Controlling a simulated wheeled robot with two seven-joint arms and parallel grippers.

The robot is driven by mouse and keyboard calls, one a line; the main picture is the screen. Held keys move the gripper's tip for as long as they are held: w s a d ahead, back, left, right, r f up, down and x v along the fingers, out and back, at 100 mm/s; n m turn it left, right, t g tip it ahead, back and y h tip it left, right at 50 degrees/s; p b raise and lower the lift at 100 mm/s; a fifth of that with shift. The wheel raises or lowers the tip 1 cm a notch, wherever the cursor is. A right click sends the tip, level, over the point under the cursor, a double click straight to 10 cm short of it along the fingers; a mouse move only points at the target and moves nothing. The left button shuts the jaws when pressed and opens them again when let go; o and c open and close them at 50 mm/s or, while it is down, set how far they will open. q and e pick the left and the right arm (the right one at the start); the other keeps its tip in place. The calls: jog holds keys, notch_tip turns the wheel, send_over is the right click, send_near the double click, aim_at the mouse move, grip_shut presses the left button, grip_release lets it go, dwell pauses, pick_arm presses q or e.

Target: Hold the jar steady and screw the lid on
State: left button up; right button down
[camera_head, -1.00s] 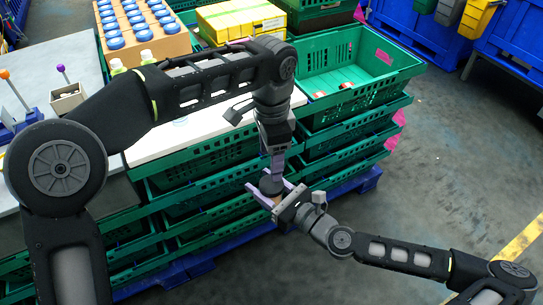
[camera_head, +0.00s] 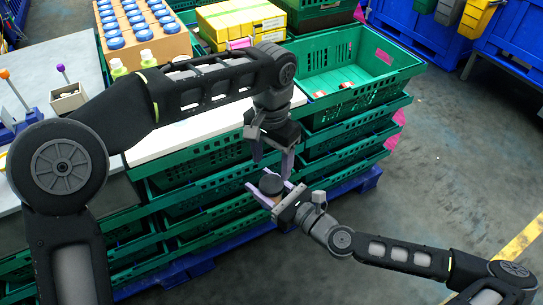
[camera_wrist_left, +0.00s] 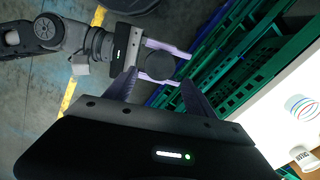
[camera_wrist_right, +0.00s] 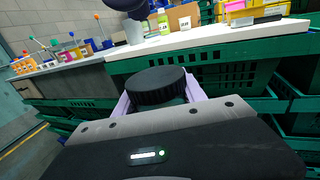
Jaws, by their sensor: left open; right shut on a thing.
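The jar, topped by a black ribbed lid (camera_head: 271,184), is held upright between the lilac fingers of my right gripper (camera_head: 273,190). The lid also shows in the left wrist view (camera_wrist_left: 160,66) and, large, in the right wrist view (camera_wrist_right: 156,87). It sits on top of the jar; how tightly it is screwed cannot be told. The jar's body is mostly hidden by the lid and fingers. My left gripper (camera_head: 273,164) points down just above the lid, fingers spread wide and empty, apart from the lid.
Stacked green crates (camera_head: 345,97) stand behind the grippers on a blue pallet. A white board (camera_head: 190,130) lies on the left stack. A box of blue-capped bottles (camera_head: 150,35) and a yellow box (camera_head: 240,20) are at the back.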

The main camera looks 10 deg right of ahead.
aim_at(272, 184)
pick_arm(q)
notch_tip(272, 184, down, 7)
jog(key=shift+r, duration=0.1)
dwell(0.3)
jog(key=c, duration=1.3)
jog(key=shift+m, duration=0.9)
jog(key=o, duration=1.6)
jog(key=shift+o, duration=0.2)
notch_tip(272, 184, up, 8)
jog(key=shift+w+f, duration=0.1)
jog(key=shift+f, duration=0.1)
